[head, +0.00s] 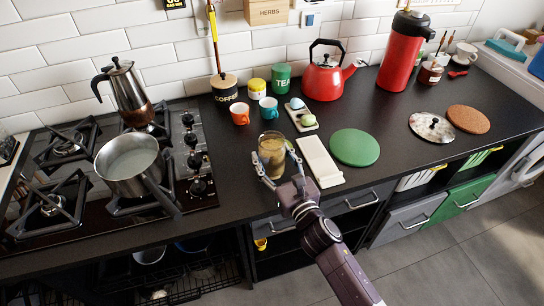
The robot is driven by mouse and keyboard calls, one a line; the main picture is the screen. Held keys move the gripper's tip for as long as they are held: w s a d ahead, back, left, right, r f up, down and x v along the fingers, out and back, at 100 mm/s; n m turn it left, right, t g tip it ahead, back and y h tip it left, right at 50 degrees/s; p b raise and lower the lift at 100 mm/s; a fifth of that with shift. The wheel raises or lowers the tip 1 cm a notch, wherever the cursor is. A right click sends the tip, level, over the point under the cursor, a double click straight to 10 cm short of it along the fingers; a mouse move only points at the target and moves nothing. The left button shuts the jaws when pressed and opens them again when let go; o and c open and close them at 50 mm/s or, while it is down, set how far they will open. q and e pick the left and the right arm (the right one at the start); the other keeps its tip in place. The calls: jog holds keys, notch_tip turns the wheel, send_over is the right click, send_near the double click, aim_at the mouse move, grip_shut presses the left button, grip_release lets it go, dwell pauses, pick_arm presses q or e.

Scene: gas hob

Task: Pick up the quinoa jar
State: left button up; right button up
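A clear jar with tan contents (271,150) stands upright on the black counter, near its front edge and right of the hob; no label is readable, but it looks like the quinoa jar. My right gripper (272,158) reaches in from the front, with one finger on each side of the jar. The fingers are spread about as wide as the jar; I cannot tell whether they press on it. The lower part of the jar is partly behind the gripper. My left gripper is not in view.
A white rectangular board (319,161) lies close to the right finger, with a green round mat (355,147) beyond it. Behind the jar are an orange mug (240,114) and a teal mug (268,108). A steel pot (129,165) sits on the hob at left.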

jog(key=c, duration=1)
jog(key=shift+r, duration=0.15)
jog(key=shift+c, duration=0.8)
jog(key=shift+r, duration=0.1)
